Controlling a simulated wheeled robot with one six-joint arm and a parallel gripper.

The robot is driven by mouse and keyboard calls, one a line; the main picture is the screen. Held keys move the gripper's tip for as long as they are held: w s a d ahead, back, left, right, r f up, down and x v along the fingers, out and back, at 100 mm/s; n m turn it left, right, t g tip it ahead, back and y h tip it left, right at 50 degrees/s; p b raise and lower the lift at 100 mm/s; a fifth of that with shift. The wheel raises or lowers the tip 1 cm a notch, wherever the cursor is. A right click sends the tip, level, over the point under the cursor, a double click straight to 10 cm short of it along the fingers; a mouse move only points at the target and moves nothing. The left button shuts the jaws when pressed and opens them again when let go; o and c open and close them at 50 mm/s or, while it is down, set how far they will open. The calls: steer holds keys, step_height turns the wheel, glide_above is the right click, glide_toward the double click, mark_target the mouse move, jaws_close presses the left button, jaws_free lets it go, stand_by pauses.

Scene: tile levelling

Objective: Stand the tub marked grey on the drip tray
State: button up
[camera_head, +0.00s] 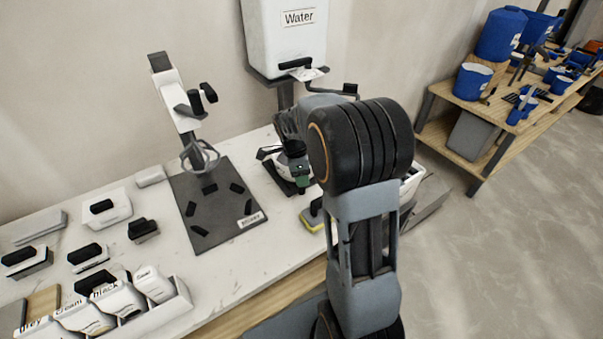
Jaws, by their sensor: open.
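A tub marked grey (38,331) stands at the near left of the worktop, at the end of a white rack, partly cut off by the bottom edge of the picture. The dark drip tray (273,171) lies under the water tank's tap, largely hidden by my arm. My gripper (297,178) is over the drip tray area, far from the grey tub. It is open, but its fingertips are hard to make out. A whitish shape around it cannot be told apart clearly.
The white rack (184,297) also holds tubs marked cream (84,316) and black (122,303), and another. A mixer stand (184,198) stands between rack and tray. The water tank (290,38) is behind. Black-handled tools lie at left; a shelf (462,101) stands right.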

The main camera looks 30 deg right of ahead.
step_height(320, 180, up, 11)
steer(key=a, duration=0.2)
steer(key=s+a+f+n+t+y, duration=0.1)
steer(key=s+a+n+t, duration=0.1)
steer(key=s+n, duration=0.6)
steer(key=s+a+f+n+t+y, duration=0.1)
steer(key=s+a+n, duration=0.4)
steer(key=n, duration=0.8)
steer(key=s+f, duration=0.1)
steer(key=s, duration=0.2)
steer(key=shift+a+f+n+t, duration=0.15)
steer(key=shift+a+n+t, duration=0.1)
steer(key=shift+n+t, duration=0.15)
steer(key=shift+p, duration=0.3)
steer(key=p+v, duration=0.2)
steer(key=w+p+v, duration=0.1)
steer(key=p+v, duration=0.1)
steer(key=v, duration=0.1)
steer(key=shift+w+a+r+p, duration=0.1)
steer(key=shift+r+p, duration=0.25)
steer(key=shift+r, duration=0.1)
